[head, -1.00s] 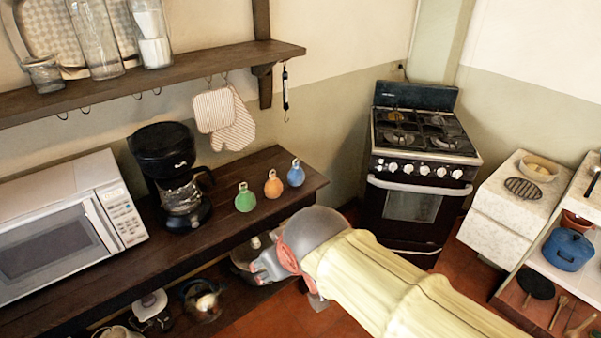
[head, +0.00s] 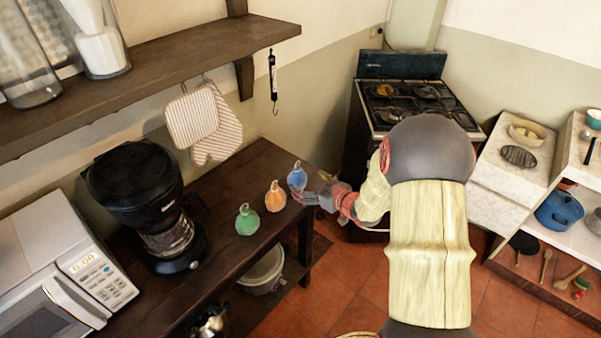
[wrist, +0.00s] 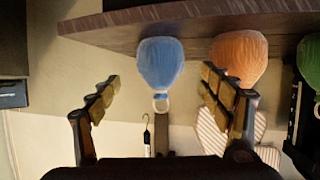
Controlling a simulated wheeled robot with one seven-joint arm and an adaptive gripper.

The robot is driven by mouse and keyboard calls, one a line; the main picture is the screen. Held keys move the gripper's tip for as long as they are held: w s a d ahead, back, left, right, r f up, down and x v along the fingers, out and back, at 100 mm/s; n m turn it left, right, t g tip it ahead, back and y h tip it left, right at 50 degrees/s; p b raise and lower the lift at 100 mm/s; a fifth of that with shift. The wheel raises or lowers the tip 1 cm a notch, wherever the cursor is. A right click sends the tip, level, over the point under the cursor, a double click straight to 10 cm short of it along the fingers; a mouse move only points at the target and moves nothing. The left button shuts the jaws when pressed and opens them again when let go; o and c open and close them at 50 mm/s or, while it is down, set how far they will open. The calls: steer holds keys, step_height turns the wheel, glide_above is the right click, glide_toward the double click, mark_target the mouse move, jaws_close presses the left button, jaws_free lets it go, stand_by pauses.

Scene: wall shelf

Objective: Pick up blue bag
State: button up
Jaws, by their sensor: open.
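The blue bag (head: 297,176) stands near the right end of the dark wooden counter, at the end of a row with an orange bag (head: 275,196) and a green bag (head: 247,220). My gripper (head: 310,190) is beside the blue bag on its right. In the wrist view, which looks upside down, the blue bag (wrist: 161,63) with its pale ring at the neck is ahead of and between the open fingers (wrist: 165,105). The orange bag (wrist: 239,56) shows behind the right finger. Nothing is held.
The counter (head: 190,258) also carries a black coffee maker (head: 150,205) and a white microwave (head: 60,275). A wall shelf (head: 190,62) with hanging mitts (head: 205,122) is above. A stove (head: 400,95) stands to the right.

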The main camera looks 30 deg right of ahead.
mark_target(303, 182)
steer(key=b+x, duration=0.1)
steer(key=x, duration=0.2)
steer(key=b+x, duration=0.2)
steer(key=x, duration=0.2)
steer(key=shift+s+f, duration=0.15)
steer(key=shift+f, duration=0.2)
steer(key=shift+w, duration=0.3)
steer(key=shift+r, duration=0.1)
steer(key=c, duration=1.7)
